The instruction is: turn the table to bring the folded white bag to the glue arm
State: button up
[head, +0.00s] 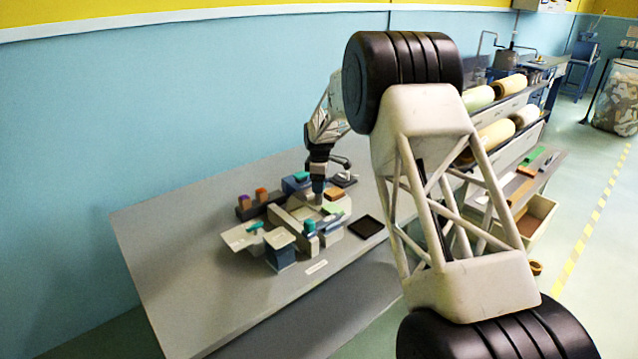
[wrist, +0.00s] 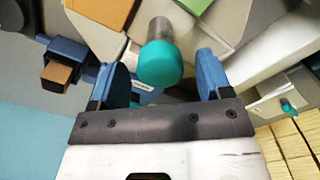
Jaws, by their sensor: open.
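My gripper (head: 318,190) reaches down over the turning table (head: 290,210), a low pale-grey assembly on the grey bench. In the wrist view its two blue fingers (wrist: 164,78) are apart. A metal post with a teal cap (wrist: 160,64) stands between them in the picture; I cannot tell whether either finger touches it. An orange flat piece (wrist: 100,10) and a green flat piece (wrist: 222,18) lie on grey plates beside the post. I cannot make out the folded white bag or tell surely which part is the glue arm.
A blue holder with a brown block (wrist: 58,74) is at the left in the wrist view. A box with a teal knob (wrist: 288,106) is at the right. A dark square tray (head: 366,227) lies right of the assembly. The near bench (head: 220,305) is clear.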

jog(key=shift+r, duration=3.9)
